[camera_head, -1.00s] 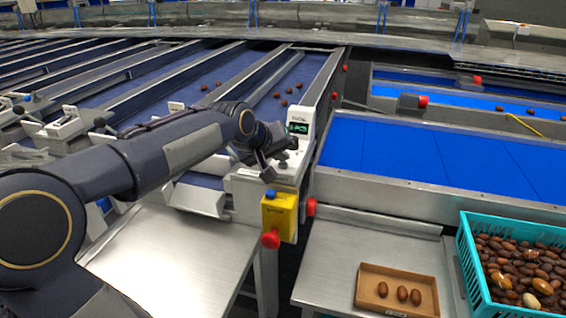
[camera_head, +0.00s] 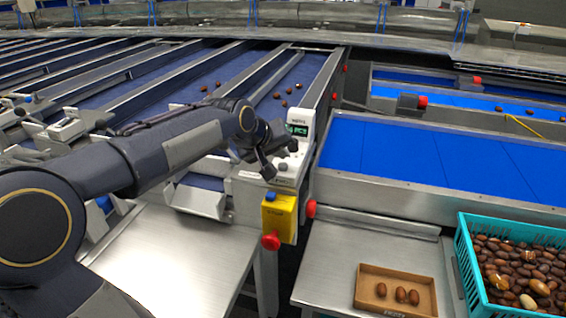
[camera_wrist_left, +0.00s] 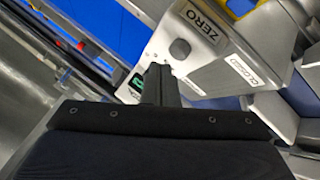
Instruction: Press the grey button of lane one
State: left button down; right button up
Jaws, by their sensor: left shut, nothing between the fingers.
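The lane-end control unit is a white box (camera_head: 299,117) with a small lit green display, at the end of a blue lane in the head view. In the left wrist view a round dark grey button (camera_wrist_left: 180,48) sits on its white face beside a label reading ZERO. My left gripper (camera_head: 270,172) is over this unit, its fingers pointing down. In the left wrist view its closed fingers (camera_wrist_left: 157,70) are empty and lie just beside the grey button. I cannot tell whether they touch the panel. My right gripper is not in view.
A yellow box (camera_head: 279,218) with a blue top and red knob hangs below the unit. A cardboard tray (camera_head: 372,303) with three dates and a teal crate (camera_head: 466,262) full of dates stand at the right. A blue belt (camera_head: 440,155) runs beyond. The left steel table (camera_head: 175,255) is bare.

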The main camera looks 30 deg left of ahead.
aim_at(280, 167)
pick_arm(q)
jog(key=shift+r, duration=0.15)
notch_tip(280, 167, up, 5)
jog(key=p, duration=0.4)
dwell(0.7)
jog(key=s+d+f+m+g+h, duration=0.1)
jog(key=s+d+f, duration=0.3)
jog(key=s, duration=0.5)
jog(key=s+d+f+m+g+h, duration=0.1)
jog(key=s+d+f+m, duration=0.2)
jog(key=s, duration=0.6)
jog(key=s+d+f+m+g+h, duration=0.1)
jog(key=s+d+f, duration=0.3)
jog(key=s, duration=0.5)
notch_tip(280, 167, down, 3)
jog(key=shift+s+d+r+m+g, duration=0.1)
jog(key=shift+s+d+m+g, duration=0.25)
jog(key=shift+m, duration=0.35)
